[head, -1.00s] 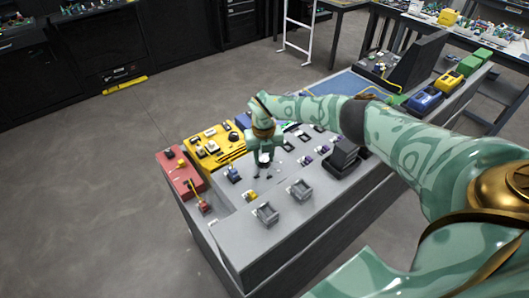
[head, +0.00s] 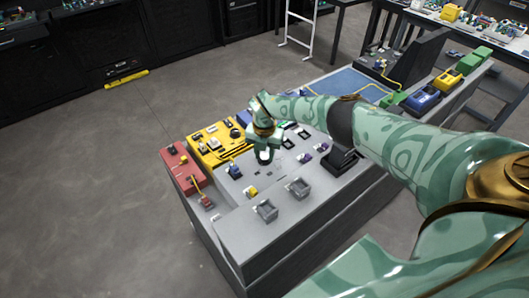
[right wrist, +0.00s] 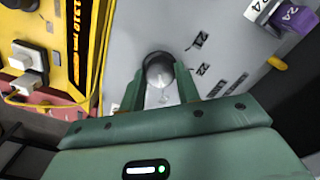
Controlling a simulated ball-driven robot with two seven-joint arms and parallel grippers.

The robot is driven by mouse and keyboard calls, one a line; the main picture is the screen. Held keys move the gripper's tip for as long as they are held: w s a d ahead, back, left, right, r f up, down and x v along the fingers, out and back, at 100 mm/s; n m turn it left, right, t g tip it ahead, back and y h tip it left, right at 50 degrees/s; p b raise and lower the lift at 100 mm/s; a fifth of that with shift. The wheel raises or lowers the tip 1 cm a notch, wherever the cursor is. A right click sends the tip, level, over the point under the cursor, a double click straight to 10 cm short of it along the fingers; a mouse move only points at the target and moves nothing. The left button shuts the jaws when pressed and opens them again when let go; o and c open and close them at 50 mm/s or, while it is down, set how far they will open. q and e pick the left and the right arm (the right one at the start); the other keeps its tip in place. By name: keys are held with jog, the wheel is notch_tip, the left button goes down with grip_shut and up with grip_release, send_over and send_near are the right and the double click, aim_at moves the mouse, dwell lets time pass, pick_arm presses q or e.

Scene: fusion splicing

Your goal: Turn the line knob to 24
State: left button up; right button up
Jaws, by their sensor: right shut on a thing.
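My right gripper (right wrist: 161,82) is shut on the knob, with one green finger on each side. Dark printed marks lie on the panel to the right of the knob; I cannot read its setting for certain. In the head view my right gripper (head: 265,156) is over the middle of the console and hides the knob. My left gripper is not in view.
A yellow unit (head: 218,143) and a red box (head: 181,166) stand on the console's left side. Two grey holders (head: 266,210) (head: 299,187) are in front; a blue mat (head: 348,85) is behind.

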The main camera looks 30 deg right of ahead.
aim_at(264, 155)
jog(key=shift+r, duration=0.1)
jog(key=o, duration=1)
notch_tip(264, 155, up, 6)
jog(key=p, duration=0.3)
jog(key=shift+w+r, duration=0.1)
jog(key=shift+r, duration=0.05)
notch_tip(264, 155, up, 10)
jog(key=shift+f+p, duration=0.1)
jog(key=shift+p, duration=0.5)
